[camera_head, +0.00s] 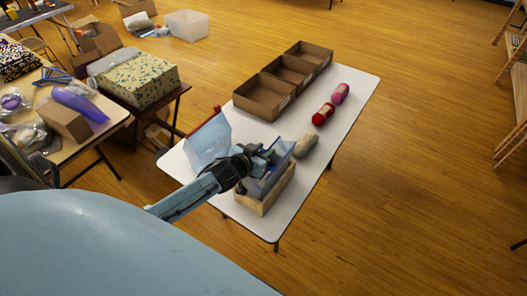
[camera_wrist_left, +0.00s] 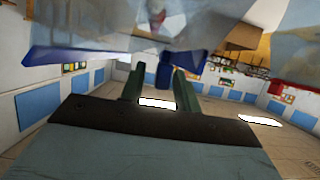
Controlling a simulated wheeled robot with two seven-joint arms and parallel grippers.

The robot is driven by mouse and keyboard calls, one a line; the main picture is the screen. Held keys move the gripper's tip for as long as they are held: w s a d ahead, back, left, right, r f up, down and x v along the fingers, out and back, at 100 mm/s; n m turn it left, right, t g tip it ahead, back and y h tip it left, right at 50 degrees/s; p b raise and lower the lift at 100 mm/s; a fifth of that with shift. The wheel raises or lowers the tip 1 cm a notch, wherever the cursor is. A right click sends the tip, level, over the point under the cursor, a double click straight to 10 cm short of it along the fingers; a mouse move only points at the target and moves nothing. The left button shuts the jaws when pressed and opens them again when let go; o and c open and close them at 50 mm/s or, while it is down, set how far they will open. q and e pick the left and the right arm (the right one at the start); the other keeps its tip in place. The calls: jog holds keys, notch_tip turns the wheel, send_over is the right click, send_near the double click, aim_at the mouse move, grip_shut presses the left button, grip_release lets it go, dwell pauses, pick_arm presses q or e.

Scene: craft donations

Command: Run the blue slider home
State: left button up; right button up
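A clear zip bag (camera_head: 208,142) with a bluish tint stands open on the white table. Part of it sits in a small wooden box (camera_head: 262,201) at the near end. My left gripper (camera_head: 262,160) reaches in from the left at the top of the bag, over the box. In the left wrist view, its two dark green fingers (camera_wrist_left: 158,82) stand apart. A small blue piece, seemingly the slider (camera_wrist_left: 165,72), hangs between the fingertips, below a blue strip (camera_wrist_left: 85,55) along the clear film. I see no clear contact with either finger. My right gripper is not in view.
The white table (camera_head: 340,110) also holds an open cardboard tray with compartments (camera_head: 262,98), red yarn (camera_head: 323,115), pink yarn (camera_head: 340,93) and a beige skein (camera_head: 306,144). A cluttered table (camera_head: 110,108) and a patterned box (camera_head: 138,80) stand at left.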

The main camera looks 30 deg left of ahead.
pick_arm(q)
jog(key=shift+s, duration=0.1)
jog(key=v, duration=1.3)
jog(key=shift+r, duration=0.1)
